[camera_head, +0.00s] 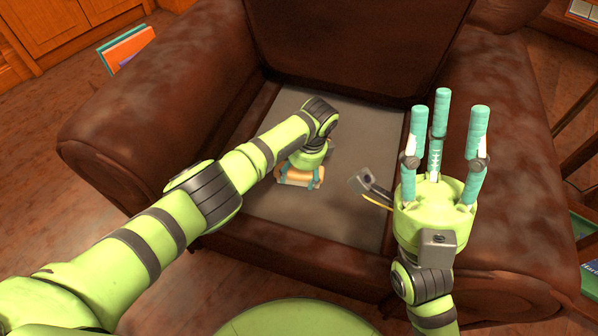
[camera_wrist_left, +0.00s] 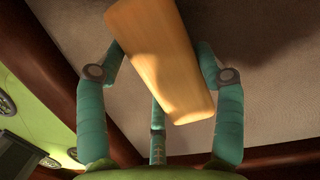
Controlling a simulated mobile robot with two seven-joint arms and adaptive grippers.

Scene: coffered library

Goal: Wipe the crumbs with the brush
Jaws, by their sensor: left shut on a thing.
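The brush shows as a pale wooden block (camera_head: 301,174) under my left gripper, low over the grey seat (camera_head: 262,214) of the brown armchair. It also shows in the left wrist view as a wooden block (camera_wrist_left: 160,62) between the fingers. My left gripper (camera_head: 300,180) is shut on the brush, and its fingers stand on either side of the wood in the left wrist view (camera_wrist_left: 158,75). The bristles are hidden. I cannot make out crumbs on the seat. My right gripper (camera_head: 441,115) is open and empty, fingers spread and pointing up, at the right of the seat.
The armchair's left armrest (camera_head: 150,130), right armrest (camera_head: 510,150) and backrest (camera_head: 345,45) enclose the seat. Orange and teal books (camera_head: 127,48) stand on the wooden floor at the back left. The seat's front left part is clear.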

